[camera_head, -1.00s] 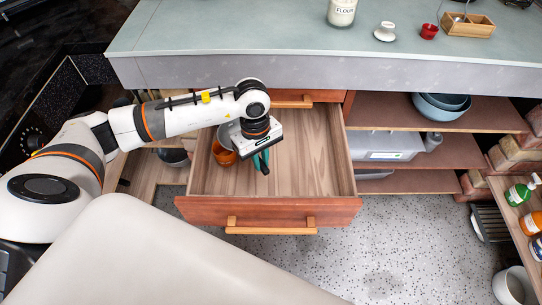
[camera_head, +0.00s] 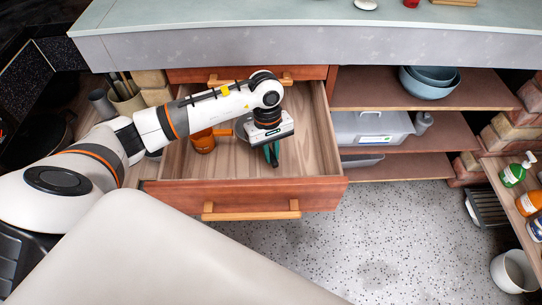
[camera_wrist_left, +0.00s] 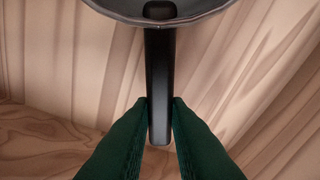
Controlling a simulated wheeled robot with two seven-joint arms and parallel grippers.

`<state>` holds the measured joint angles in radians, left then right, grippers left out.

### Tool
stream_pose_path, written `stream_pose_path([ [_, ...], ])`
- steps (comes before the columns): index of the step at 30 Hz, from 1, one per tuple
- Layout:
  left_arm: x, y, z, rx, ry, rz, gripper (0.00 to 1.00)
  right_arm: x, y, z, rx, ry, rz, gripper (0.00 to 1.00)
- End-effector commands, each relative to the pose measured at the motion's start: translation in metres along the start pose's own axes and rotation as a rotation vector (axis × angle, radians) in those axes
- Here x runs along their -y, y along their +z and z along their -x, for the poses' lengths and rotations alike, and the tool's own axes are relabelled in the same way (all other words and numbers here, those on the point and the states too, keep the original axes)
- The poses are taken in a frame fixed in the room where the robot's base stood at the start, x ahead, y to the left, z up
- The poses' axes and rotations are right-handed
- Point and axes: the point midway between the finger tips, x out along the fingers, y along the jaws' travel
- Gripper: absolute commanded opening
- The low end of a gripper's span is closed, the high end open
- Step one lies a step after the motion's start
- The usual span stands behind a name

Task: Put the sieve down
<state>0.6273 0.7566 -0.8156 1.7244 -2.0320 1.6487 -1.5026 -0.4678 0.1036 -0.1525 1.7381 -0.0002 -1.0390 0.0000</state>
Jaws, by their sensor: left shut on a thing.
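My left gripper (camera_head: 272,154) reaches down into the open wooden drawer (camera_head: 310,196). Its green fingers are closed on the black handle of the sieve (camera_wrist_left: 160,85), which runs between the fingertips in the left wrist view. The sieve's metal rim (camera_wrist_left: 118,14) shows at the top of that view. In the head view only a grey bit of the sieve (camera_head: 241,127) shows beside my wrist; the rest is hidden. The sieve is over the drawer's wooden bottom; I cannot tell whether it touches it. My right gripper is not in view.
An orange pot (camera_head: 203,141) lies in the drawer, left of the sieve. The right part of the drawer bottom (camera_head: 305,150) is bare. The grey counter (camera_head: 250,45) overhangs the back. Shelves with blue bowls (camera_head: 428,82) and a plastic box (camera_head: 372,127) stand to the right.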

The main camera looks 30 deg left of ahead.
Motion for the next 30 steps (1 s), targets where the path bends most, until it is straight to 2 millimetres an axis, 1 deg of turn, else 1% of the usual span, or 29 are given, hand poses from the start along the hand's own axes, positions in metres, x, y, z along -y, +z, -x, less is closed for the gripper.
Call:
stream_pose_path([
  [1,-0.001,0.001,-0.01,-0.003,0.003,0.0,0.0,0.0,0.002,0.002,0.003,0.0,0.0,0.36],
  [3,0.0,0.002,-0.02,-0.004,0.001,0.0,0.0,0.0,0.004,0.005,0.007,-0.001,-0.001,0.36],
  [5,0.0,0.003,-0.025,-0.002,0.002,0.0,0.0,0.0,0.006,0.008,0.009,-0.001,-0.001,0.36],
  [15,0.0,0.004,-0.026,0.0,0.0,-0.001,0.0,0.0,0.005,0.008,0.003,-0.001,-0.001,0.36],
  [20,0.0,0.004,-0.027,0.0,0.0,-0.001,0.0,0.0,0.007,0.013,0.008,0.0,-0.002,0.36],
  [21,0.0,0.004,-0.028,0.0,0.0,-0.001,0.17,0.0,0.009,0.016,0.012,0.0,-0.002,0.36],
  [23,0.0,0.004,-0.027,0.0,0.0,-0.001,0.27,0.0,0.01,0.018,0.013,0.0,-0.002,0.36],
  [24,0.0,0.004,-0.027,0.0,0.0,-0.001,0.34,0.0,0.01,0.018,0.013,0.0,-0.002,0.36],
  [25,0.0,0.004,-0.027,0.0,0.0,-0.001,0.37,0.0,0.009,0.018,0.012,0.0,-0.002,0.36],
  [30,0.0,0.004,-0.027,0.0,0.0,-0.001,0.37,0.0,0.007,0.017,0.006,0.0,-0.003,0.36],
])
